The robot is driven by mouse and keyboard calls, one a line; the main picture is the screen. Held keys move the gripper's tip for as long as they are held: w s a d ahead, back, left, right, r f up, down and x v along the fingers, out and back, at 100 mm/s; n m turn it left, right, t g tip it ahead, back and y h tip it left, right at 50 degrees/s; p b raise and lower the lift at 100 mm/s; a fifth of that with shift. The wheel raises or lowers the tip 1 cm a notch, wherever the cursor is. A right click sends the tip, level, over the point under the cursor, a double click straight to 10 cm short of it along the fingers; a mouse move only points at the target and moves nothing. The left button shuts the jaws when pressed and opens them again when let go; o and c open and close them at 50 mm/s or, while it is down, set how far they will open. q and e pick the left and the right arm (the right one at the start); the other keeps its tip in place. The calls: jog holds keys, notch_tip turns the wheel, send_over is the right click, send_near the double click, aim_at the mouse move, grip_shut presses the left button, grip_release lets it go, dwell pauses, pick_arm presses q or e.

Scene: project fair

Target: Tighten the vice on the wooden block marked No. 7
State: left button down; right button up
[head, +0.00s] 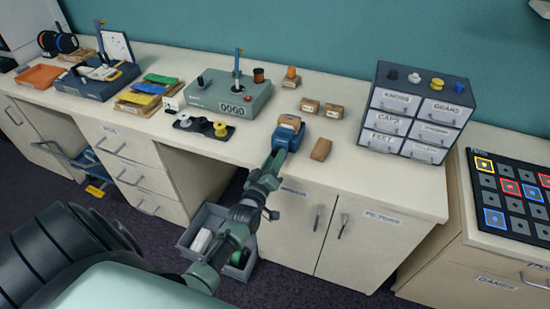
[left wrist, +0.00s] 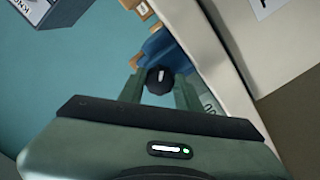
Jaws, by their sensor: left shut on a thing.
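The blue vice (head: 287,139) stands near the front edge of the long counter, with a wooden block (head: 290,122) between its jaws. The block's number is too small to read, and I cannot tell how tightly the jaws sit on it. My left gripper (head: 274,161) reaches the vice from the front. In the left wrist view, its two fingers (left wrist: 160,88) are shut on the vice's dark round knob (left wrist: 160,76), which bears a white mark. The blue vice body (left wrist: 163,48) shows just beyond. My right gripper is not in view.
Loose wooden blocks lie near the vice: one on its right (head: 320,149), others behind (head: 309,105) (head: 334,111). A grey device with a counter (head: 230,94) stands to the left. A labelled drawer cabinet (head: 417,110) stands to the right. A grey bin (head: 190,237) is on the floor.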

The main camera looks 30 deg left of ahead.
pick_arm(q)
jog(key=m, duration=0.6)
jog(key=shift+f+m, duration=0.1)
jog(key=shift+m, duration=0.2)
jog(key=m, duration=0.3)
jog(key=shift+s+a+m, duration=0.1)
jog(key=shift+m, duration=0.2)
jog(key=m, duration=0.2)
jog(key=shift+m, duration=0.3)
jog(key=m, duration=0.2)
jog(key=shift+a+m+b, duration=0.1)
jog(key=shift+m+b, duration=0.2)
jog(key=shift+m, duration=0.1)
jog(key=m+b, duration=0.1)
jog(key=m, duration=0.2)
jog(key=shift+m, duration=0.3)
jog(key=m+b, duration=0.1)
jog(key=m, duration=0.4)
jog(key=shift+a+b, duration=0.1)
jog(key=shift+b, duration=0.3)
jog(key=c, duration=1)
grip_release()
